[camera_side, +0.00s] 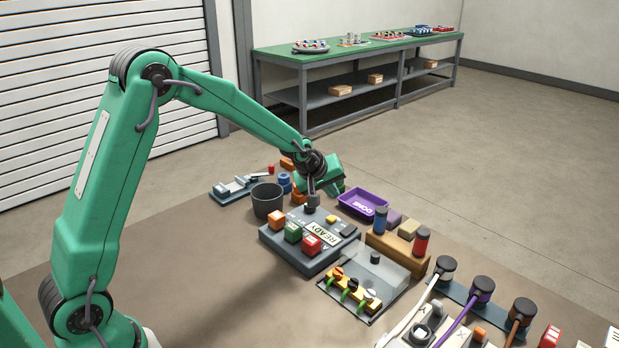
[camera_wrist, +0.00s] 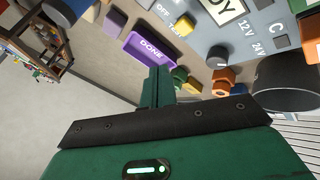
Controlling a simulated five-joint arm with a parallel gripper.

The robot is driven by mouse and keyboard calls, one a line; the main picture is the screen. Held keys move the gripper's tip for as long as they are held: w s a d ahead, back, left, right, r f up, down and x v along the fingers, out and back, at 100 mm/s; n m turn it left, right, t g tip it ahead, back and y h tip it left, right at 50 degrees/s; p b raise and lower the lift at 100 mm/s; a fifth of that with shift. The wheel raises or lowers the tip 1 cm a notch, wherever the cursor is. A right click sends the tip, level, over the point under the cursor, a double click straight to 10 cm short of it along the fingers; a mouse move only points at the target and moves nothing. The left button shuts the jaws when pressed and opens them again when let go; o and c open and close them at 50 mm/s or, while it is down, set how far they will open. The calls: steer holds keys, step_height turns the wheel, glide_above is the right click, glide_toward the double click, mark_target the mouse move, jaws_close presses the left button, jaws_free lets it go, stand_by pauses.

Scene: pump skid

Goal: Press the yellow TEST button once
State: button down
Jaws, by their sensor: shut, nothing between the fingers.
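The yellow TEST button (camera_side: 331,219) sits on the grey control box (camera_side: 290,255), near its READY display (camera_side: 322,234). In the wrist view the yellow button (camera_wrist: 184,25) is near the top, beside the printed TEST label. My gripper (camera_side: 337,188) is above and behind the box, apart from the button. In the wrist view my gripper (camera_wrist: 159,72) has its green fingers together with nothing between them. Their tips point toward the area between the purple tray and the box. The button's top is visible, and I cannot tell whether it is pressed in.
A purple DONE tray (camera_side: 355,205), a dark bucket (camera_side: 268,200) and a wooden block holder (camera_side: 398,246) are close by.

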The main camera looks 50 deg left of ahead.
mark_target(330, 219)
steer(key=shift+f, duration=2.45)
steer(key=shift+a+f, duration=0.1)
steer(key=shift+f, duration=0.8)
stand_by(1.5)
steer(key=shift+r, duration=0.9)
steer(key=shift+r, duration=0.1)
steer(key=shift+r, duration=2.45)
